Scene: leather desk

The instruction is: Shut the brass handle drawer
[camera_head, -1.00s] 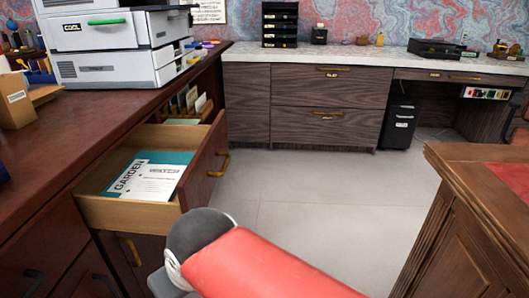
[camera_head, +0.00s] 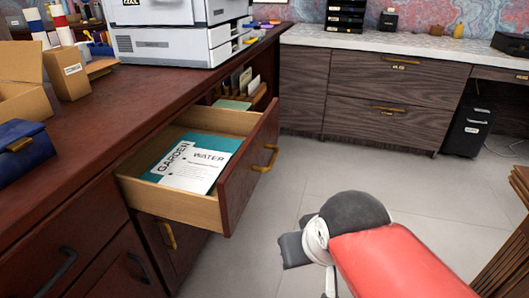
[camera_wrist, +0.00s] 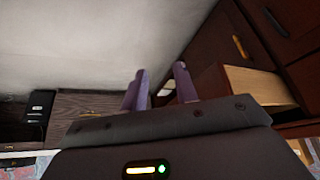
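The drawer (camera_head: 245,185) stands pulled out from the dark red-brown desk. Its front carries a brass handle (camera_head: 265,158), and a teal and white booklet (camera_head: 190,162) lies inside. The light wooden side of the drawer (camera_wrist: 250,84) shows at the right of the wrist view. My gripper (camera_wrist: 159,78) has two purple fingers standing apart with nothing between them. It is clear of the drawer. In the head view my arm is at the lower right, beyond the drawer front, and the fingers are hidden there.
A lower door with a brass handle (camera_head: 168,236) is below the drawer. A printer (camera_head: 185,35), a cardboard box (camera_head: 20,88) and a blue box (camera_head: 20,155) stand on the desk. Grey floor (camera_head: 320,180) is free between the drawer and the far cabinets (camera_head: 375,95).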

